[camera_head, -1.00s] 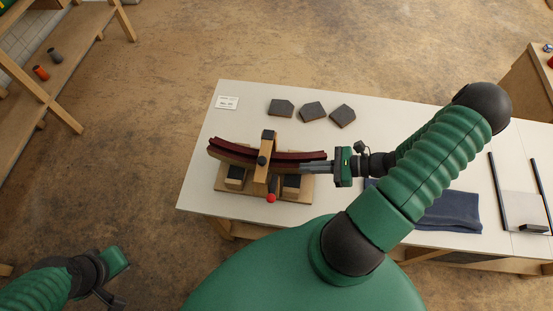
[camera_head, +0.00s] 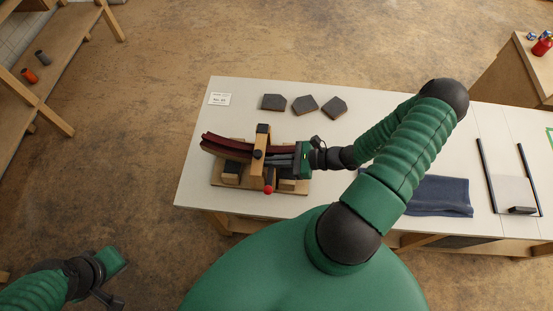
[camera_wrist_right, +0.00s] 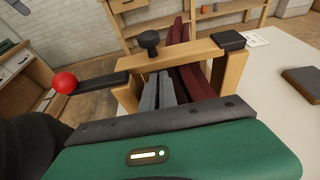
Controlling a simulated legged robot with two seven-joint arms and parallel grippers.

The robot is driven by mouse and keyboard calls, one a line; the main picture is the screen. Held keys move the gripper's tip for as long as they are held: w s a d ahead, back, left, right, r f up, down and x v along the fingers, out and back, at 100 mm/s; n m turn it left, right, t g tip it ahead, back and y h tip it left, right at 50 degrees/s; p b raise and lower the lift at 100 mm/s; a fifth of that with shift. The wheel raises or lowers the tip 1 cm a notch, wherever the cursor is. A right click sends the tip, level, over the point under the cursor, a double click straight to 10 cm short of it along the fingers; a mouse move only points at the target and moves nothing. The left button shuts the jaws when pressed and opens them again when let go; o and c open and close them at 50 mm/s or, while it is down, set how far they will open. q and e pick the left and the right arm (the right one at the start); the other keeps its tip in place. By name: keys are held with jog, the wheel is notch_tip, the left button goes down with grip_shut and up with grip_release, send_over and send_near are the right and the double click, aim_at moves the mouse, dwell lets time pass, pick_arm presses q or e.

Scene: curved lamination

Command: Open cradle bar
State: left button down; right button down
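The wooden cradle (camera_head: 217,183) sits near the table's left end with a curved dark red laminated strip (camera_head: 222,147) across it. The wooden cradle bar (camera_head: 260,152) stands over the strip; the wrist view shows the bar (camera_wrist_right: 187,54) with its black knob (camera_wrist_right: 149,40). A black lever with a red ball (camera_head: 268,190) is at the bar's near side; the ball (camera_wrist_right: 65,82) also shows in the wrist view. My right gripper (camera_head: 272,160) points left, its grey fingers close together under the bar, beside the strip. My left gripper (camera_head: 108,298) is away at lower left, its fingertips unclear.
Several dark grey blocks (camera_head: 305,105) and a white label card (camera_head: 219,99) lie behind the cradle. A blue cloth (camera_head: 440,196) lies right of my arm. A tray with black rails (camera_head: 513,190) is farther right. A shelf (camera_head: 60,60) stands at the far left.

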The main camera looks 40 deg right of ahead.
jog(key=shift+w+d+r+m+p, duration=0.2)
jog(key=shift+m+p, duration=0.1)
jog(key=shift+p, duration=0.2)
